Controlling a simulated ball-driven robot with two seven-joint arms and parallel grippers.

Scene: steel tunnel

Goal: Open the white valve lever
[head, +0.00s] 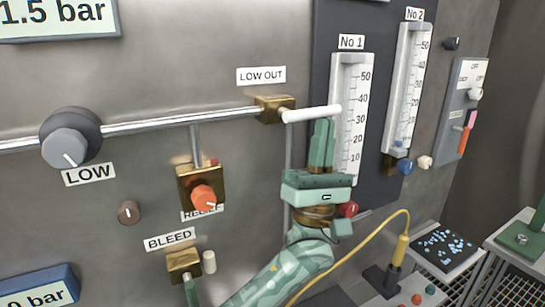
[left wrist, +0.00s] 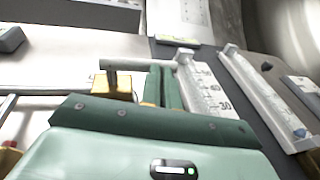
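The white valve lever (head: 311,113) juts right from the brass LOW OUT valve (head: 273,108), at the right end of the steel pipe. It lies nearly level in the head view. In the left wrist view the lever (left wrist: 130,64) crosses above the brass body (left wrist: 110,86). My left gripper (head: 322,121) comes up from below, its green fingers close together side by side. Their tips (left wrist: 164,70) meet the underside of the lever near its free end; the lever does not appear to lie between them. Whether they touch is hard to tell. My right gripper is out of view.
The No 1 gauge (head: 351,90) stands just right of the fingers, with the No 2 gauge (head: 408,85) beyond. Below left are an orange relief knob (head: 203,197) and the brass bleed valve (head: 184,262). A yellow cable (head: 375,220) arcs at lower right.

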